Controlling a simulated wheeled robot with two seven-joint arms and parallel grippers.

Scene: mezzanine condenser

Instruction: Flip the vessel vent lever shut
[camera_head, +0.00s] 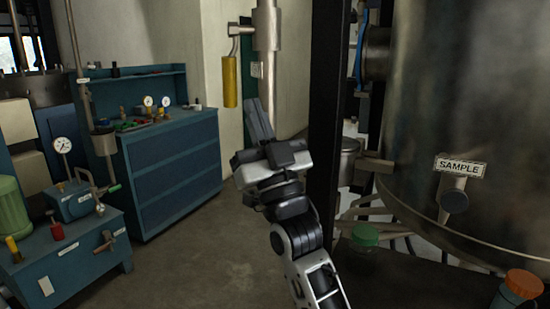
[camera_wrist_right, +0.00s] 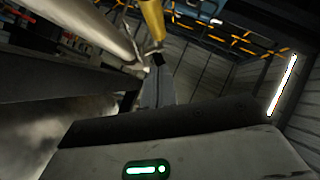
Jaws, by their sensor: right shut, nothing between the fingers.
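The vent lever has a yellow handle (camera_head: 230,82) that hangs straight down from a grey arm beside a vertical metal pipe (camera_head: 266,28). My right gripper (camera_head: 260,104) is shut and empty, its fingers pointing up, just right of and below the yellow handle in the head view. In the right wrist view the yellow handle (camera_wrist_right: 152,18) shows beyond the tips of the shut right gripper (camera_wrist_right: 158,68). Whether they touch is hard to tell, but I see no grip on it. My left gripper is not in view.
A dark upright post (camera_head: 325,110) and a large metal vessel (camera_head: 460,90) with a SAMPLE sign (camera_head: 460,167) stand to the right. A blue workbench (camera_head: 175,165) and a green motor unit (camera_head: 12,208) stand left. Jars with green (camera_head: 365,234) and orange (camera_head: 523,283) lids sit front right.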

